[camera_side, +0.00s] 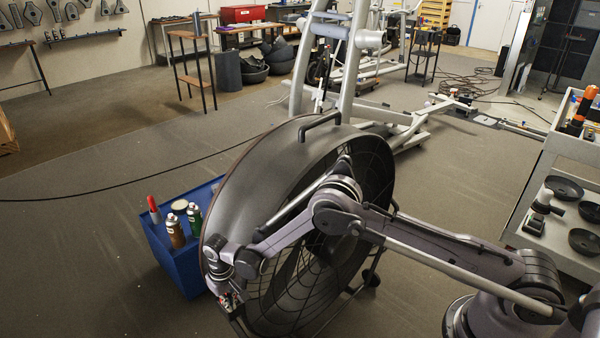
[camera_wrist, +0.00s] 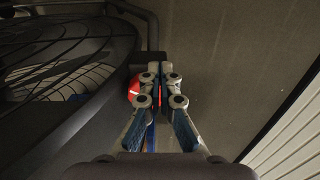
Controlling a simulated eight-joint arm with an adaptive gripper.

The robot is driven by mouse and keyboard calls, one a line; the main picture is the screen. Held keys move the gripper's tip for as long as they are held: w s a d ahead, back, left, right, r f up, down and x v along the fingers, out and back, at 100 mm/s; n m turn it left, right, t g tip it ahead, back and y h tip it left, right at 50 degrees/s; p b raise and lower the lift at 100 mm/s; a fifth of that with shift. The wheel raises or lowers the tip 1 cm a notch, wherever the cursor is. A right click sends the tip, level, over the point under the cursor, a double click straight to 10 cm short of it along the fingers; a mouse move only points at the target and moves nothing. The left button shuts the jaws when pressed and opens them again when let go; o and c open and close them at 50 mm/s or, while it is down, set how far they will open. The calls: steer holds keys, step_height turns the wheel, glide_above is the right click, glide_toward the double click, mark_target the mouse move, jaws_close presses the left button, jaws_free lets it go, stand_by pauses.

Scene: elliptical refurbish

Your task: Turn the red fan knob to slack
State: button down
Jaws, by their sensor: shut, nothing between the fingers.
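The large round grey fan (camera_side: 262,150) stands on the floor, with its dark wire grille facing my arm. The fan's grille also shows at the left of the wrist view (camera_wrist: 60,60). The red knob (camera_wrist: 134,91) is in the wrist view just left of my gripper's fingers, and the fingers hide part of it. My gripper (camera_wrist: 161,78) is shut and empty, with its tips close beside the knob; I cannot tell whether they touch it. In the side view my gripper (camera_side: 230,298) is at the fan's lower front edge, small and partly unclear. The knob's setting cannot be read.
A blue bin (camera_side: 172,248) with spray cans and a red-capped bottle stands left of the fan. A grey trolley (camera_side: 575,150) with black bowls is at the right. A pale frame (camera_side: 345,90) stands behind the fan. The floor at the front left is clear.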

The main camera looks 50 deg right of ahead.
steer(key=shift+s+d, duration=0.1)
steer(key=shift+d, duration=0.95)
steer(key=shift+w+d, duration=0.25)
steer(key=shift+d, duration=0.35)
stand_by(0.4)
steer(key=shift+s+d, duration=0.1)
steer(key=shift+s, duration=0.1)
step_height(320, 180, up, 6)
steer(key=shift+s, duration=0.25)
stand_by(0.5)
steer(key=a+f, duration=0.3)
steer(key=f, duration=0.3)
steer(key=shift+w, duration=0.2)
stand_by(0.7)
